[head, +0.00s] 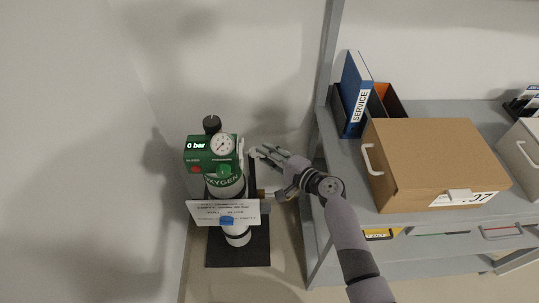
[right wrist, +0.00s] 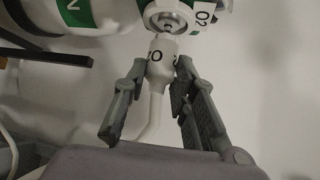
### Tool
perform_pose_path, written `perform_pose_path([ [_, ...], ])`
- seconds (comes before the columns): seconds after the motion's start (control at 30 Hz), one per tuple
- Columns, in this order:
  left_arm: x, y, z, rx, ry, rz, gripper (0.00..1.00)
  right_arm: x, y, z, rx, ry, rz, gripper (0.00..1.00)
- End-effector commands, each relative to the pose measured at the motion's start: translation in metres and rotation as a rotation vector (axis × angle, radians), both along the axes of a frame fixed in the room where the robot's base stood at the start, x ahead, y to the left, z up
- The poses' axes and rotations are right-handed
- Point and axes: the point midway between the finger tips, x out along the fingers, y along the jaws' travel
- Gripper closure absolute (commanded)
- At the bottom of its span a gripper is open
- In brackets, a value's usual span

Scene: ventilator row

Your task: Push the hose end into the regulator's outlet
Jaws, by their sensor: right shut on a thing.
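The green regulator block (head: 208,160) with a round gauge and a "0 bar" display sits on top of the oxygen cylinder (head: 237,236). Its round metal outlet (right wrist: 165,18) shows at the top of the right wrist view. My right gripper (right wrist: 158,70) is shut on the white hose end (right wrist: 160,52), which carries an O2 mark. The hose end's tip points at the outlet, very close to it; I cannot tell if it has entered. The white hose (right wrist: 153,118) hangs down between the fingers. In the head view my right gripper (head: 262,153) is just right of the regulator.
A white printed card (head: 205,213) hangs on the cylinder, which stands on a dark base (head: 255,250). To the right, a grey shelf unit (head: 345,185) holds a cardboard box (head: 430,155) and a blue SERVICE binder (head: 355,90). Bare wall lies behind and left.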

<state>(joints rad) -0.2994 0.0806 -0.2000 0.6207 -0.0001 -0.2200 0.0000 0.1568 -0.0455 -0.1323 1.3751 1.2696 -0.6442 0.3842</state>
Motion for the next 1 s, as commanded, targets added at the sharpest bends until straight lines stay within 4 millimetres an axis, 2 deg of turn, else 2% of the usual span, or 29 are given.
perform_pose_path([
  [1.0,0.000,0.000,0.000,-0.001,0.000,0.000,0.60,0.000,0.020,0.001,0.001,-0.001,0.002,1.00],
])
